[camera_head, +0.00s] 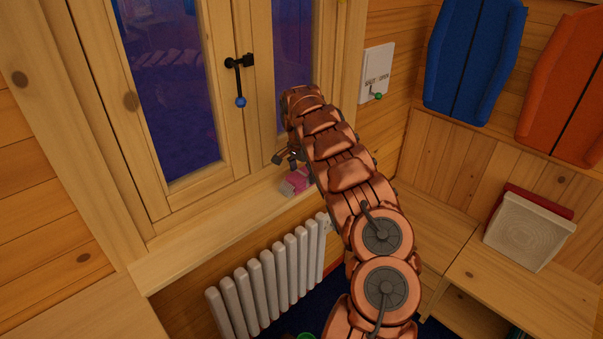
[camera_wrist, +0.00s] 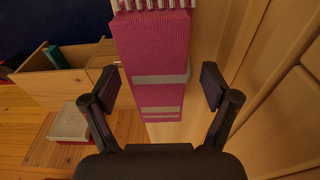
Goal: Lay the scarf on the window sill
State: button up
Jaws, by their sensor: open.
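The scarf (camera_head: 296,182) is a small pink folded bundle on the window sill (camera_head: 220,222), near the sill's right end in the head view. In the wrist view the scarf (camera_wrist: 153,45) is magenta with grey stripes and a pale fringe at the top edge. It lies on the pale wooden sill (camera_wrist: 207,40). My gripper (camera_head: 287,157) is just above the scarf beside the window. In the wrist view its two fingers (camera_wrist: 158,88) are spread, one on each side of the scarf, with visible gaps. My arm hides part of the sill's right end.
A white radiator (camera_head: 270,275) stands below the sill. The window handle (camera_head: 240,80) juts out above it. The sill left of the scarf is bare.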

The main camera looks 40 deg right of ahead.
aim_at(299, 174)
notch_tip(299, 174, up, 12)
jog(key=a+b, duration=0.1)
jog(key=b, duration=0.2)
jog(key=shift+a, duration=0.2)
dwell(0.4)
jog(key=shift+r, duration=0.15)
jog(key=s+a+r+n, duration=0.2)
jog(key=s+a+n, duration=0.15)
jog(key=a, duration=0.45)
jog(key=s+a+r+n+g, duration=0.1)
jog(key=s+a+r+n, duration=0.15)
jog(key=s+a, duration=0.45)
jog(key=s+a+r+n, duration=0.2)
jog(key=a, duration=0.8)
jog(key=s+a+f+n, duration=0.3)
jog(key=s+a, duration=0.3)
jog(key=s, duration=0.2)
jog(key=s+a+f+n+y, duration=0.1)
jog(key=s+a+f+n, duration=0.2)
jog(key=s, duration=0.6)
jog(key=s+a+f+n, duration=0.3)
jog(key=s+a+n, duration=0.1)
jog(key=s+a, duration=0.4)
jog(key=shift+s+a+g, duration=0.3)
jog(key=shift+s+g, duration=0.1)
jog(key=shift+s, duration=0.25)
